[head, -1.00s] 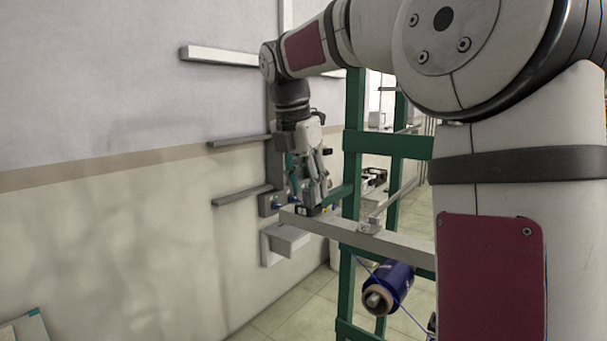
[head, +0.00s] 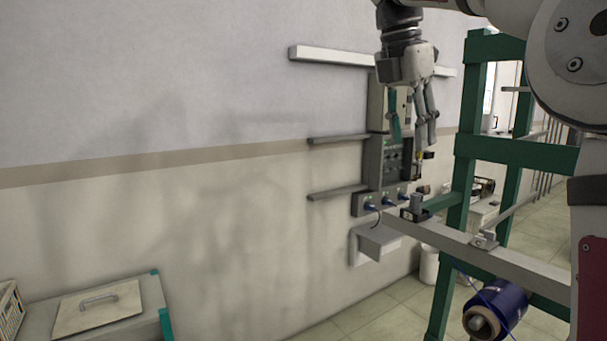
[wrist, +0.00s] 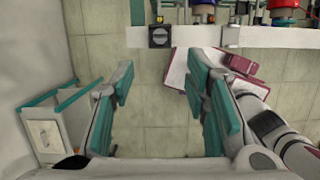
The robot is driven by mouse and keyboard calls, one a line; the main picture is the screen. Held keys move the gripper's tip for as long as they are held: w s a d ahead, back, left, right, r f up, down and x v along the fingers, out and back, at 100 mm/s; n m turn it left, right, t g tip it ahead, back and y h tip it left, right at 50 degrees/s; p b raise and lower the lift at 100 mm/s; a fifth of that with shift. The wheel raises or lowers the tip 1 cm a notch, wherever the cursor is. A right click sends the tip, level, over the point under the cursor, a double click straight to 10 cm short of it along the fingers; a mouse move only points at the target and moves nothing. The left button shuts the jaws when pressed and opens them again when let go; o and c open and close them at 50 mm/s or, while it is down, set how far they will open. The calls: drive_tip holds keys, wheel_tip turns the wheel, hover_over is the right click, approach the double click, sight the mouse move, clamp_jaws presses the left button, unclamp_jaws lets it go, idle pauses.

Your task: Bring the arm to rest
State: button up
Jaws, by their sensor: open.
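My gripper (head: 412,142) hangs pointing down at the end of my arm, in the upper right of the head view.
A green frame (head: 500,150) stands right of my gripper, with a blue bobbin (head: 500,304) under the rail. A grey control box (head: 392,160) and shelf bars (head: 337,193) are on the wall. A cabinet (head: 148,310) stands lower left. The wall's left side is bare.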

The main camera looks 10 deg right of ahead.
drive_tip(key=s+a+f+m+b, duration=0.2)
drive_tip(key=a+f+m, duration=0.2)
drive_tip(key=a, duration=0.2)
drive_tip(key=s+a+f+m+t+y+b, duration=0.1)
drive_tip(key=s+f+m, duration=0.5)
drive_tip(key=f, duration=0.6)
drive_tip(key=s+a+f+m+t+y+b, duration=0.1)
drive_tip(key=s+a+f+m+t+b, duration=0.2)
drive_tip(key=f+m, duration=0.8)
drive_tip(key=s+a+f, duration=0.1)
drive_tip(key=s+a, duration=0.1)
drive_tip(key=s, duration=0.1)
drive_tip(key=shift+s+a+m+t+y, duration=0.2)
drive_tip(key=shift+s+m+t+y, duration=0.1)
drive_tip(key=shift+y, duration=0.1)
drive_tip(key=shift+r, duration=0.1)
